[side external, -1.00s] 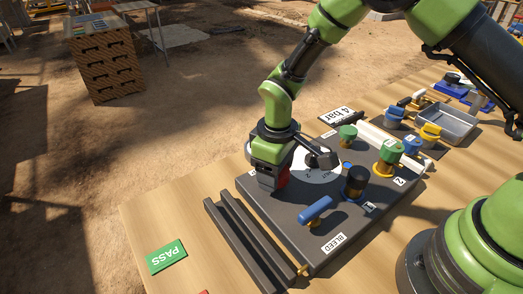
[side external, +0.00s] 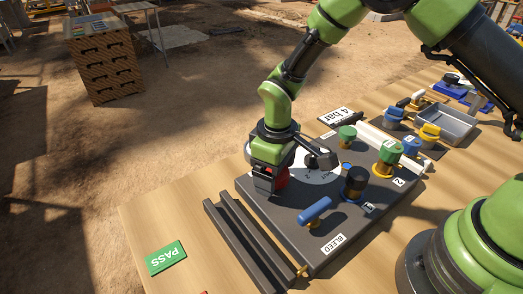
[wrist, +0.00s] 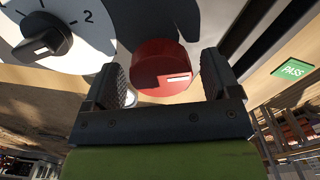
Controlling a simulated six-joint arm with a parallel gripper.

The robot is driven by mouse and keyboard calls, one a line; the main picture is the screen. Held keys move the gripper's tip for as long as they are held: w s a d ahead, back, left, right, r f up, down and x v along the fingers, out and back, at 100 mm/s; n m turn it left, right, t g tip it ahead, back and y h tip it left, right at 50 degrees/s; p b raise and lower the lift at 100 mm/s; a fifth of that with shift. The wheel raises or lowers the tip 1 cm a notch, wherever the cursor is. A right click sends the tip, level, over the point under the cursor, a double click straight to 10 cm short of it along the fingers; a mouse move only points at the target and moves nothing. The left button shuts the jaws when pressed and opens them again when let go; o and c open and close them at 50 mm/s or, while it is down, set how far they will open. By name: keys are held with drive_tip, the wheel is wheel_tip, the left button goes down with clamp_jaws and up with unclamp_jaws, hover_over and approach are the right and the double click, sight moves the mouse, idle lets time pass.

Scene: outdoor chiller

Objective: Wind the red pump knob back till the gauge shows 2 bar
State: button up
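The red pump knob (wrist: 158,68) sits between my two gripper fingers in the wrist view, with a white mark on its side. My gripper (wrist: 163,78) points down at it; its fingers stand apart on either side, with what look like narrow gaps to the knob. In the side view my gripper (side external: 268,180) covers most of the knob, and only a little red shows. The white dial (wrist: 85,48) beside it bears a 2 and a black pointer knob (wrist: 45,38) with a white mark. The pointer's mark is turned away from the 2; its exact reading is unclear.
The dark panel (side external: 290,232) also carries a blue bleed lever (side external: 315,209), a black knob (side external: 355,180) and green-topped valves (side external: 390,151). Dark rails (side external: 245,240) lie in front. A green PASS card (side external: 166,257) and a 4 bar card (side external: 340,116) lie nearby. A grey tray (side external: 450,121) stands farther right.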

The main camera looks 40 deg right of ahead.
drive_tip(key=shift+o, duration=1.2)
drive_tip(key=shift+r, duration=3.5)
wheel_tip(320, 180, up, 10)
drive_tip(key=s+d+r+m+t+y, duration=0.25)
drive_tip(key=s+d+r+m, duration=0.3)
drive_tip(key=s+r, duration=0.35)
drive_tip(key=s+d+m+t, duration=0.2)
drive_tip(key=s+m+t, duration=0.1)
drive_tip(key=s, duration=0.6)
drive_tip(key=shift+s+d+t, duration=0.35)
drive_tip(key=shift+t, duration=0.5)
drive_tip(key=shift+m+h, duration=0.25)
